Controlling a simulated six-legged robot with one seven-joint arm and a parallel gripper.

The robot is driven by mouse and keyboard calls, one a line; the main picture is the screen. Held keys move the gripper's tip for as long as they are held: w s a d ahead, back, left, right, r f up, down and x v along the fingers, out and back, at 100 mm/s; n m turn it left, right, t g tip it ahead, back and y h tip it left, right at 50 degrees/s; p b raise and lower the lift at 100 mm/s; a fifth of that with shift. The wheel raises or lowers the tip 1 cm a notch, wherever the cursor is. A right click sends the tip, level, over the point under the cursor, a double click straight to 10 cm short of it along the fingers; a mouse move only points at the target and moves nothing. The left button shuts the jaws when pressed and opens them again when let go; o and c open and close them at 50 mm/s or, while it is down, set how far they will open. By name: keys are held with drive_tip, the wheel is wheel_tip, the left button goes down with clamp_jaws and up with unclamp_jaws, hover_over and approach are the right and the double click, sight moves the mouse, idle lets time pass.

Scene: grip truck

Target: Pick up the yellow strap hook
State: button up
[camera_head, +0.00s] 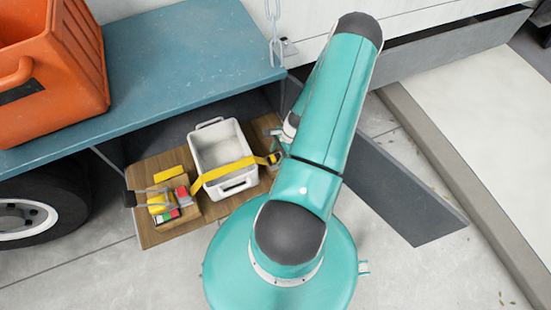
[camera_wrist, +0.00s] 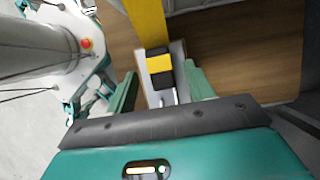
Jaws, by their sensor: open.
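The yellow strap (camera_head: 228,171) lies across the white bin (camera_head: 217,147) on a wooden shelf. Its hook end (camera_head: 274,158) reaches past the bin's right side, close under my arm's end. In the wrist view the yellow strap (camera_wrist: 148,20) comes down from the top to a black and yellow hook piece (camera_wrist: 159,66). My gripper (camera_wrist: 160,88) is open, with one green finger on each side of the hook piece. I cannot tell whether either finger touches it. In the head view my arm partly hides the gripper.
The wooden shelf (camera_head: 150,236) also holds a wooden tray (camera_head: 187,216) with yellow, red and green items. A blue deck (camera_head: 190,60) with an orange crate (camera_head: 75,65) is above and behind. A chain (camera_head: 275,35) hangs near my arm.

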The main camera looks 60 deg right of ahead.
drive_tip(key=shift+x, duration=1.15)
drive_tip(key=c, duration=1.1)
drive_tip(key=shift+r, duration=0.1)
